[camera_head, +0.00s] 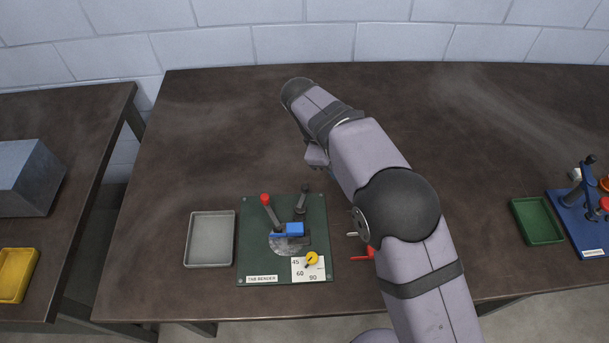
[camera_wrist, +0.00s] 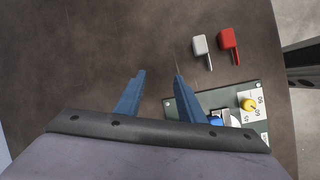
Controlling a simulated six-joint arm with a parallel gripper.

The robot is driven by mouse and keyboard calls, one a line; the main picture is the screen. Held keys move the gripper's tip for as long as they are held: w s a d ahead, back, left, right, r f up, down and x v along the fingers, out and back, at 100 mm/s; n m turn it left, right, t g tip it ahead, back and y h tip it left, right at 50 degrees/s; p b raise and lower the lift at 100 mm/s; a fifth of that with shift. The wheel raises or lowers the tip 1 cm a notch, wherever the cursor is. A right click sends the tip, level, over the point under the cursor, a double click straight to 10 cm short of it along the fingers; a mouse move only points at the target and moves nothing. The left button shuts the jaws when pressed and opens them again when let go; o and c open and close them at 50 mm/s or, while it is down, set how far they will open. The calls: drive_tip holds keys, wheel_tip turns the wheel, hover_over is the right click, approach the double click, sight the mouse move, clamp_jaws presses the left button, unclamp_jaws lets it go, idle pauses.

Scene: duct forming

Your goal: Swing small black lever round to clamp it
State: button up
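The small black lever (camera_head: 301,203), with a dark round knob on a short stem, stands at the back right of the green tab bender board (camera_head: 252,261). A taller lever with a red knob (camera_head: 265,198) stands to its left. A blue block (camera_head: 295,229) sits in front of the black lever, on a grey metal plate. My gripper (camera_wrist: 157,80) is open, with bare table between its two blue fingers. In the head view it is beyond the board, mostly hidden by my arm. The board shows partly behind the right finger in the wrist view; I cannot make out the black lever there.
A yellow knob (camera_head: 312,258) sits on a white 45/60/90 dial. A grey tray (camera_head: 210,240) lies left of the board. A red-handled piece (camera_wrist: 229,39) and a light grey one (camera_wrist: 200,45) lie beside the board. A green tray (camera_head: 537,221) and blue fixture (camera_head: 583,220) stand far right.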

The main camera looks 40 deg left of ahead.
sight(305, 186)
drive_tip(key=s+a+m+g+y, duration=0.1)
drive_tip(key=s+a, duration=0.1)
drive_tip(key=s+a+m+g+y, duration=0.1)
drive_tip(key=s+a, duration=0.1)
drive_tip(key=s+a+m+g+y, duration=0.1)
drive_tip(key=s+a, duration=0.1)
drive_tip(key=a, duration=0.1)
drive_tip(key=shift+m, duration=0.4)
drive_tip(key=shift+s+a+m, duration=0.2)
drive_tip(key=shift+m, duration=0.5)
drive_tip(key=shift+f, duration=0.1)
drive_tip(key=shift+w+f+p, duration=0.15)
drive_tip(key=shift+f+p, duration=0.55)
drive_tip(key=shift+f, duration=1.1)
drive_tip(key=shift+w+f+p, duration=0.1)
drive_tip(key=shift+f+p, duration=0.55)
drive_tip(key=shift+f, duration=1.1)
clamp_jaws()
